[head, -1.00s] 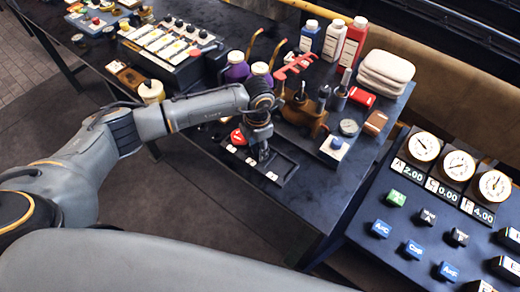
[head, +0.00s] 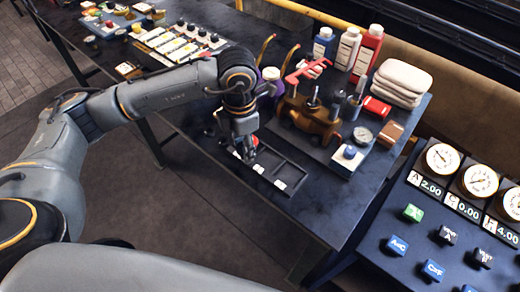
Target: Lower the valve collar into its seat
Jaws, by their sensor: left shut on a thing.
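My left gripper (head: 246,153) is over the left end of a black tray (head: 292,180) with compartments and white labels. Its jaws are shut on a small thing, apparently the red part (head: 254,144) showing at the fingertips. The fingers hide most of it, and I cannot tell whether it is the valve collar. A brown bronze-like valve body (head: 312,119) with upright stems stands on the bench behind the tray, to the right of the gripper. I cannot make out a seat clearly. My right gripper is not in view.
A red wrench-like tool (head: 306,72) is beside the valve body. A block with a blue knob (head: 348,155), a round gauge (head: 362,135), folded cloths (head: 401,82) and bottles (head: 347,48) crowd the right. A gauge panel (head: 430,215) stands at far right. The bench front right of the tray is clear.

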